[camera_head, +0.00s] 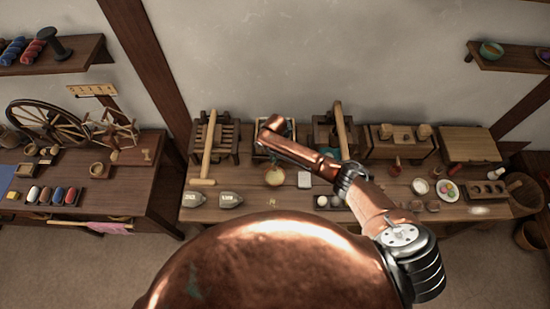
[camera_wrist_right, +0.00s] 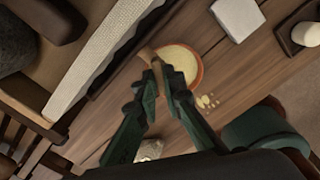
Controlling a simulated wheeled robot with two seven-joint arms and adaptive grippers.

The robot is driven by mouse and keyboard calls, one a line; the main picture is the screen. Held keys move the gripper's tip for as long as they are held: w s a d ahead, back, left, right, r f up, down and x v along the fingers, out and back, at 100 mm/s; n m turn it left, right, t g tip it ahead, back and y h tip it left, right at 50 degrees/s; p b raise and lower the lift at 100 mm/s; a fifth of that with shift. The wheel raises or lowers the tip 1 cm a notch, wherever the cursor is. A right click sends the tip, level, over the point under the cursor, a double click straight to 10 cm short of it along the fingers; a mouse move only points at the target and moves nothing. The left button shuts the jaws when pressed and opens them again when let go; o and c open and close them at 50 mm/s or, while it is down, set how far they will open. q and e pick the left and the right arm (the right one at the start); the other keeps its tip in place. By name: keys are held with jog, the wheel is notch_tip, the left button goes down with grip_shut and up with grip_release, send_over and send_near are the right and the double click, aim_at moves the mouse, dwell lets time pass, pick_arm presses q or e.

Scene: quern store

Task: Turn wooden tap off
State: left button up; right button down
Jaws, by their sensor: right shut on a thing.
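My right gripper (camera_wrist_right: 157,70) has dark green fingers, shut on a small tan wooden piece (camera_wrist_right: 150,57) that appears to be the wooden tap. The fingers cover much of it, so its turn is hard to tell. In the head view my copper forearm hides most of the tap, and the right gripper (camera_head: 265,150) shows only partly below the wrist, at the front of a wooden-framed box (camera_head: 290,128). An orange-rimmed bowl (camera_wrist_right: 197,75) with pale yellow contents lies just beneath the tap; it also shows in the head view (camera_head: 275,177). My left gripper is out of view.
Yellow crumbs (camera_wrist_right: 206,101) lie near the bowl. A pale block (camera_head: 304,179) and white cylinder (camera_head: 321,201) stand to its right. Two grey weights (camera_head: 229,200) are at the front left.

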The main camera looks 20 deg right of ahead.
jog(key=m+p, duration=0.3)
jog(key=m, duration=0.3)
jog(key=shift+d+r+m, duration=0.1)
jog(key=shift+m, duration=0.2)
jog(key=m+p, duration=0.2)
jog(key=m, duration=0.3)
jog(key=shift+m, duration=0.3)
jog(key=c, duration=2)
grip_release()
jog(key=shift+c, duration=0.2)
